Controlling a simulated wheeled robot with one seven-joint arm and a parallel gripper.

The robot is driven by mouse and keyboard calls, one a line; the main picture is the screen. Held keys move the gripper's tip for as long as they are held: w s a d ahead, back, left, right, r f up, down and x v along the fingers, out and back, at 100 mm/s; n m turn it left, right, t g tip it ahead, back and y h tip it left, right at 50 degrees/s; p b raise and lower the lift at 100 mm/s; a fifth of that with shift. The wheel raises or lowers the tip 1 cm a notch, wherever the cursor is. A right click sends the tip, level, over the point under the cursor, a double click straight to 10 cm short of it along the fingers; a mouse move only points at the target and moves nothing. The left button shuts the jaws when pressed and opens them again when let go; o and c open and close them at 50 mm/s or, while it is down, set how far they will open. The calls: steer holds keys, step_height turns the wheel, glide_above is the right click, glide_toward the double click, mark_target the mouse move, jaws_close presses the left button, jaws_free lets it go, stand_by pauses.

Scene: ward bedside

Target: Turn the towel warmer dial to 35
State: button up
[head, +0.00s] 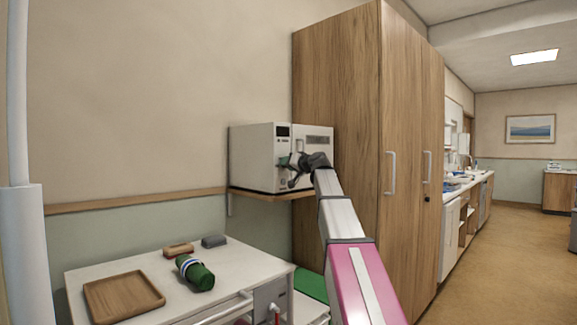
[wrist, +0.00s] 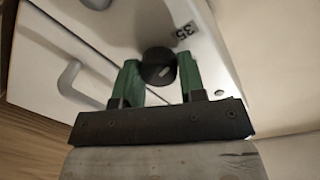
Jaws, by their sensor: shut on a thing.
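The towel warmer (head: 253,157) is a white box on a wall shelf, beside the tall wooden cabinet. Its dial (wrist: 157,66) is a round black knob with a short pale mark on its face, set on the white front panel. A printed "35" label (wrist: 185,31) sits just beyond the dial, up and to the right in the wrist view. My gripper (wrist: 159,78) has its green fingers on either side of the dial and is shut on it. In the head view my gripper (head: 289,163) reaches the warmer's front and hides the dial.
A wall shelf (head: 270,195) carries the warmer. The wooden cabinet (head: 335,115) stands close on the right. Below left, a white trolley top (head: 230,262) holds a wooden tray (head: 124,297), a green rolled item (head: 196,273) and two small blocks. Open floor lies at right.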

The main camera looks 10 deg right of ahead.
steer(key=shift+f, duration=0.1)
steer(key=o, duration=0.9)
steer(key=v, duration=1.1)
